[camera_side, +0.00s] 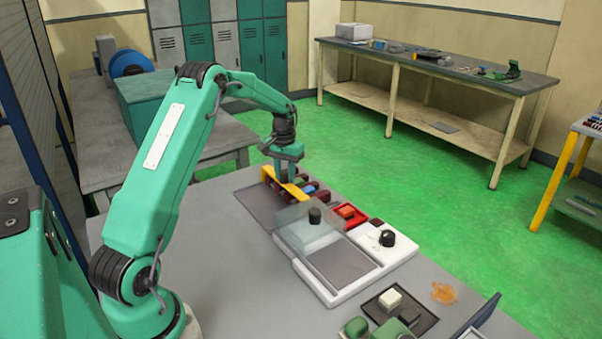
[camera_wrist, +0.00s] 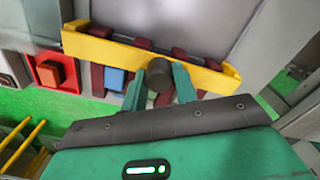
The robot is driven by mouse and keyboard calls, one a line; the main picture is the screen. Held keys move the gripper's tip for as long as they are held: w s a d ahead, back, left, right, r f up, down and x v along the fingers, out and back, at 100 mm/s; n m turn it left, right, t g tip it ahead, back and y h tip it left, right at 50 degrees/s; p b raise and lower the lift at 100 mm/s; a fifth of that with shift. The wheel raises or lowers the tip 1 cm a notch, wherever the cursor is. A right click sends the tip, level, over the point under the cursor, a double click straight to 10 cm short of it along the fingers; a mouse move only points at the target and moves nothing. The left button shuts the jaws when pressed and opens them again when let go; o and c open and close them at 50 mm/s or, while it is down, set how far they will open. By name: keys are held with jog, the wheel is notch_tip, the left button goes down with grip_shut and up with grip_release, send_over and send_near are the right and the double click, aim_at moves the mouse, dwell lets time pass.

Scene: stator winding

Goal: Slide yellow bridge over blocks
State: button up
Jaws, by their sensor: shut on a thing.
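The yellow bridge (camera_wrist: 105,48) is a long bar with down-turned ends and a dark round knob (camera_wrist: 158,70) in its middle. My gripper (camera_wrist: 160,75) is shut on the knob, one green finger on each side. In the side view the bridge (camera_side: 290,189) is under my gripper (camera_side: 287,172), partly hidden by it. The row of dark red and blue blocks shows at the bridge, with a blue block (camera_wrist: 115,79) and a dark red block (camera_wrist: 97,80) beside and partly under it. Whether the bridge touches the blocks I cannot tell.
A dark tray (camera_side: 421,321) with small blocks is at the front right. The grey table (camera_side: 225,265) is clear at left.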

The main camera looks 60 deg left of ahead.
aim_at(297, 180)
jog(key=shift+w+d+f, duration=0.15)
jog(key=shift+w+f, duration=0.05)
jog(key=shift+w, duration=0.85)
jog(key=shift+w+d+f, duration=0.15)
jog(key=shift+w, duration=0.9)
jog(key=o, duration=0.7)
jog(key=shift+a, duration=0.1)
jog(key=shift+r, duration=0.1)
jog(key=shift+a+r, duration=0.1)
jog(key=shift+r, duration=3.05)
